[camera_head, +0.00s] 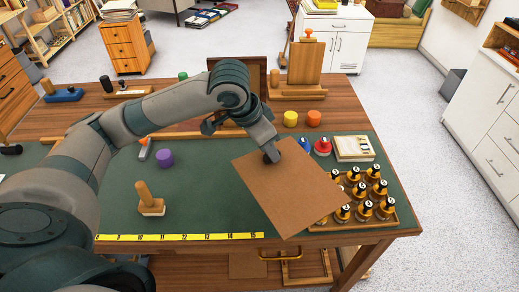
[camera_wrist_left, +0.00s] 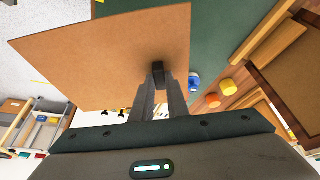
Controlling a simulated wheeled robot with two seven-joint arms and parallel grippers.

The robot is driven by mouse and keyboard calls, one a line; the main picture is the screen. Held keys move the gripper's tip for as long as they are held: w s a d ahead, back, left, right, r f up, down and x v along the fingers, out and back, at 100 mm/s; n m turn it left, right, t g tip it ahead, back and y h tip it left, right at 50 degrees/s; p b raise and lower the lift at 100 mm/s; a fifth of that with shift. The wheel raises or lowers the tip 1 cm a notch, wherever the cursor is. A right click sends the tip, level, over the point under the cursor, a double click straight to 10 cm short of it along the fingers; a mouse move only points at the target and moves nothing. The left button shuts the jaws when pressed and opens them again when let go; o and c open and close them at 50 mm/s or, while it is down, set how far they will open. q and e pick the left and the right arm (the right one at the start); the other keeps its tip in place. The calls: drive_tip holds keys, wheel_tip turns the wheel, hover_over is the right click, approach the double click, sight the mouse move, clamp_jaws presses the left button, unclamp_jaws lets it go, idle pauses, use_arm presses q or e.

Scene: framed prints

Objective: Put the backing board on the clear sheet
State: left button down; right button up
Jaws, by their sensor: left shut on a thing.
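The backing board (camera_head: 287,195) is a flat brown rectangle, turned at an angle in the head view, over the right part of the green mat (camera_head: 215,190). My left gripper (camera_head: 271,156) is at the board's upper part, shut on it. The left wrist view also shows the board (camera_wrist_left: 105,55), with the left fingers (camera_wrist_left: 158,85) closed at a small dark piece against its face. I cannot make out the clear sheet; the board hides part of the mat. My right gripper is in neither view.
A tray of brass weights (camera_head: 385,214) stands at the board's right corner. A yellow ruler (camera_head: 180,237) lies along the front edge. A wooden-handled block (camera_head: 150,200), a purple cylinder (camera_head: 164,158) and a stack of cards (camera_head: 354,148) stand around. The mat's middle is clear.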

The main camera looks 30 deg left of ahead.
use_arm(q)
drive_tip(key=d+r+n+p, duration=0.1)
drive_tip(key=w+d+r+n+y, duration=0.1)
drive_tip(key=r+n, duration=0.1)
drive_tip(key=d+r+n+y+p, duration=0.1)
drive_tip(key=r, duration=0.1)
drive_tip(key=shift+w+r+n+t+p, duration=0.1)
drive_tip(key=shift+w+n+t+p, duration=0.2)
drive_tip(key=shift+w+n, duration=0.1)
drive_tip(key=shift+w+d+r+n, duration=0.15)
drive_tip(key=shift+d+r+n, duration=0.25)
drive_tip(key=shift+n, duration=0.3)
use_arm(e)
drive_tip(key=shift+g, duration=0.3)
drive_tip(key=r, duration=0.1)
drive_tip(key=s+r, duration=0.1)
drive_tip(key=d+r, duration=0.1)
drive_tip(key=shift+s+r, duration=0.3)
use_arm(q)
drive_tip(key=shift+a, duration=0.15)
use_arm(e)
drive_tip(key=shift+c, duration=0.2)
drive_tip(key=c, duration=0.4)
use_arm(q)
drive_tip(key=shift+a, duration=0.1)
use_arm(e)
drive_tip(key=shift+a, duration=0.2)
